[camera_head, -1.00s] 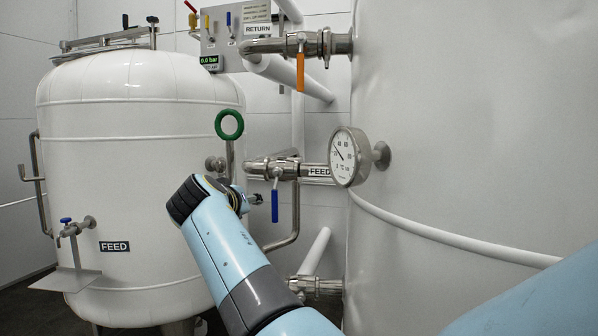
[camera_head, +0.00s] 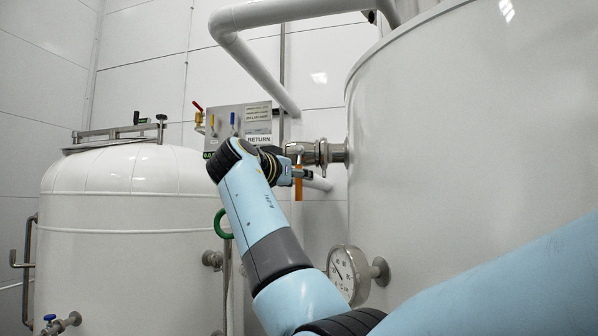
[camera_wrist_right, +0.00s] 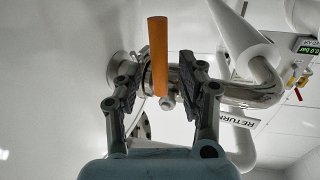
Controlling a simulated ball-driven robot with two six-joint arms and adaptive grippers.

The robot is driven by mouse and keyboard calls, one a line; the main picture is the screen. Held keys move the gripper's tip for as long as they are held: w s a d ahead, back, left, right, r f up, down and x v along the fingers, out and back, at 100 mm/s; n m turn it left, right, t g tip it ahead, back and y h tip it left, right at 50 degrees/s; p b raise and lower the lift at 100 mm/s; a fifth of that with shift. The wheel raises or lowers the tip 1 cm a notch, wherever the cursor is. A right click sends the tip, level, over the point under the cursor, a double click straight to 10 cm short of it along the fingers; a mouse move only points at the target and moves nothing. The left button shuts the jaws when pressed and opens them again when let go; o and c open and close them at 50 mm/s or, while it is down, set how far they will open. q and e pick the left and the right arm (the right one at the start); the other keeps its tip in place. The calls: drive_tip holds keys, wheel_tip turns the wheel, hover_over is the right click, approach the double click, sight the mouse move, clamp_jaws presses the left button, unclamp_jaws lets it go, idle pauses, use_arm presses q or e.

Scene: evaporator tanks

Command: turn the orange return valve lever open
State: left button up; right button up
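The orange return valve lever (camera_head: 298,188) hangs down from the steel valve (camera_head: 322,152) on the pipe at the big tank, beside the RETURN label (camera_head: 258,139). My right gripper (camera_head: 303,174) is at the lever and partly hides it. In the right wrist view the gripper (camera_wrist_right: 162,75) is open, with one finger on each side of the orange lever (camera_wrist_right: 158,45). A gap shows between the lever and each finger. The lever's far end sticks out beyond the fingertips in that view. My left gripper is not in view.
The big white tank (camera_head: 440,150) stands close on the right, with a round gauge (camera_head: 346,274) below the valve. A panel with small coloured levers (camera_head: 233,122) is behind my gripper. A smaller white tank (camera_head: 120,240) and a green ring handle (camera_head: 221,224) are at left.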

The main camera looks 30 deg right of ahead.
drive_tip(key=shift+x, duration=0.8)
clamp_jaws()
drive_tip(key=shift+w+d+f, duration=0.1)
drive_tip(key=shift+f, duration=0.05)
